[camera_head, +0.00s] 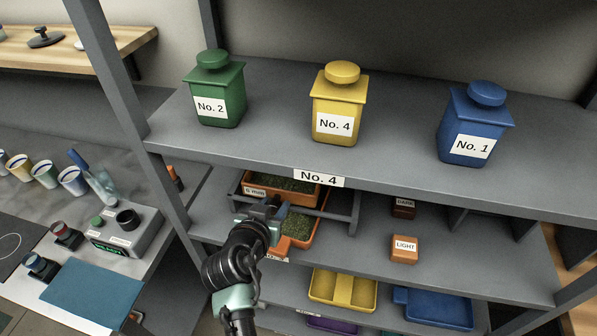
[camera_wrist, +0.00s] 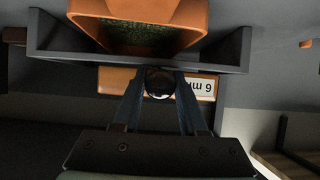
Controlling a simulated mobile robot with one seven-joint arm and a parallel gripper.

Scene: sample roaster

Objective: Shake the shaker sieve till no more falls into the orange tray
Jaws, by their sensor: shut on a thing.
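The orange shaker sieve (camera_head: 258,190), with a "6 mm" label, sits in a grey frame on the middle shelf. Green beans cover its floor. The orange tray (camera_head: 316,240) sits below it with green beans inside; my gripper and the frame partly hide it. My gripper (camera_head: 268,209) is at the sieve's front. In the wrist view, my gripper (camera_wrist: 159,84) is shut on a dark round knob at the front of the sieve (camera_wrist: 112,80). The orange tray (camera_wrist: 197,15) shows at the top there, with green beans in it. I cannot tell whether beans are falling.
The grey frame (camera_head: 354,212) surrounds the sieve. Orange-brown blocks marked DARK (camera_head: 403,207) and LIGHT (camera_head: 404,250) stand to the right. A yellow tray (camera_head: 343,290) and blue tray (camera_head: 437,308) are on the shelf below. The upper shelf with canisters overhangs closely.

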